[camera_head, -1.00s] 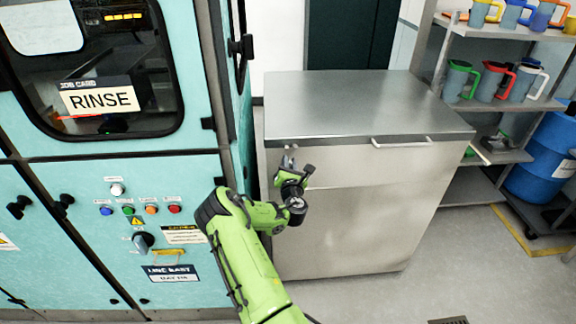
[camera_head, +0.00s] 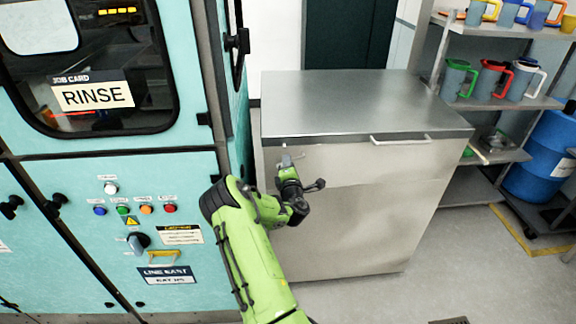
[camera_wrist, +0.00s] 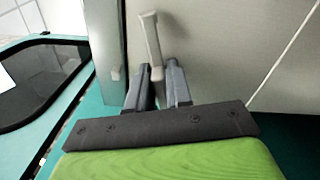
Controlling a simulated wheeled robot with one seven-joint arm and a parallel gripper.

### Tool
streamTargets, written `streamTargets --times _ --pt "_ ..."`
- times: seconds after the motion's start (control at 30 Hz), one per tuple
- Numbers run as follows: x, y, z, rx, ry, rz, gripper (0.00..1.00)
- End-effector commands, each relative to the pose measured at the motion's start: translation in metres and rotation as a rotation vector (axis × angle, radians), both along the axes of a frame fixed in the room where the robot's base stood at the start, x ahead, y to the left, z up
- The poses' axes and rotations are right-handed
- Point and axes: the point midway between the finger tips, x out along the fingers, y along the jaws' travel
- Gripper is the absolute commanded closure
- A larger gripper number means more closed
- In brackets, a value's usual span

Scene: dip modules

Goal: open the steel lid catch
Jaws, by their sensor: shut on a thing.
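The steel lid catch (camera_head: 287,158) is a small pale lever on the upper left of the steel cabinet's front, just below the lid. In the wrist view the catch (camera_wrist: 151,36) sticks out beyond my fingertips, and its lower part lies between them. My gripper (camera_head: 288,170) is at the catch in the head view. In the wrist view my gripper (camera_wrist: 158,82) has its two dark fingers shut on the lever. The fingers hide part of the catch in the head view.
The steel cabinet (camera_head: 350,230) has a flat lid (camera_head: 360,100) with a bar handle (camera_head: 400,141) at the front right. The teal rinse machine (camera_head: 70,240) stands close on the left. Shelves with jugs (camera_head: 490,80) and a blue drum (camera_head: 545,150) are at the right.

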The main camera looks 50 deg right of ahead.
Motion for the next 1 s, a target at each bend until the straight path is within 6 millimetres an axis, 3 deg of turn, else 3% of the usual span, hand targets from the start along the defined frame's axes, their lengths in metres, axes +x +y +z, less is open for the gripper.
streamTargets --times 0.77,0.8,0.9,1.0 --pt "-0.0011 -0.0003 -0.0024 0.069 -0.075 -0.002 1.00" --pt "-0.0010 -0.0004 -0.0024 0.069 -0.075 -0.002 0.76" --pt "-0.0010 -0.0003 -0.0022 0.069 -0.075 -0.002 0.61" --pt "-0.0008 -0.0003 -0.0020 0.068 -0.075 -0.001 0.60"
